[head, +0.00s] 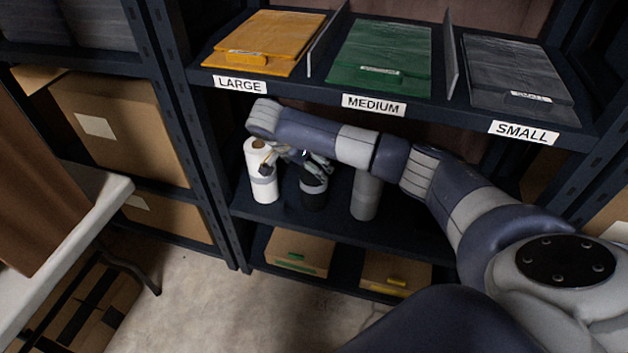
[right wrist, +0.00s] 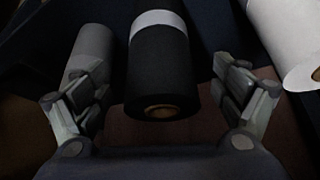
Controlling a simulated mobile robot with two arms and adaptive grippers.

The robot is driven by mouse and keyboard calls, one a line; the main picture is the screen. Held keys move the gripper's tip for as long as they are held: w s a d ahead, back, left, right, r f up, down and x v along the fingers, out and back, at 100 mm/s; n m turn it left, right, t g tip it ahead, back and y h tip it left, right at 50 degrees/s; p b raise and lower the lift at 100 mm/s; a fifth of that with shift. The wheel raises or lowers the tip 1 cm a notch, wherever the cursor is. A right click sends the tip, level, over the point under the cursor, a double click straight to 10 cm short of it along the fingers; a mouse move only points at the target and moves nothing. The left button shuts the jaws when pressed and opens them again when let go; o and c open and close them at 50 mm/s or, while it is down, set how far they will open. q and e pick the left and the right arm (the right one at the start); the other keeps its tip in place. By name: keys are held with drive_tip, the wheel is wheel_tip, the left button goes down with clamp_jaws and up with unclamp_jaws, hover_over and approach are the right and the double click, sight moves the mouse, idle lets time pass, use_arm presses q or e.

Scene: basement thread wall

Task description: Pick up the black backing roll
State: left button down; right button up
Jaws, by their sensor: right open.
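The black backing roll (head: 312,190) stands upright on the middle shelf, between a white roll (head: 262,180) and a grey roll (head: 365,195). It has a pale band around it. In the right wrist view the black roll (right wrist: 158,75) shows its brown core end, with the open fingers of my right gripper (right wrist: 163,92) on either side and visible gaps to both. In the head view my right gripper (head: 293,163) is at the top of the black roll and partly hides it. My left gripper is not in view.
The upper shelf (head: 300,90) hangs close above my right arm, with trays labelled LARGE, MEDIUM and SMALL. The white roll (right wrist: 285,40) and grey roll (right wrist: 92,55) flank the fingers. Cardboard boxes (head: 300,252) sit on the bottom shelf. A table (head: 75,215) stands at left.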

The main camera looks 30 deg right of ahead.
use_arm(q)
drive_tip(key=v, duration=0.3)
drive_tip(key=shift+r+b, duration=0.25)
drive_tip(key=shift+b, duration=0.1)
use_arm(e)
drive_tip(key=x, duration=0.4)
drive_tip(key=shift+w+d+r, duration=0.1)
drive_tip(key=shift+d, duration=0.25)
drive_tip(key=shift+c, duration=0.4)
drive_tip(key=c, duration=1.8)
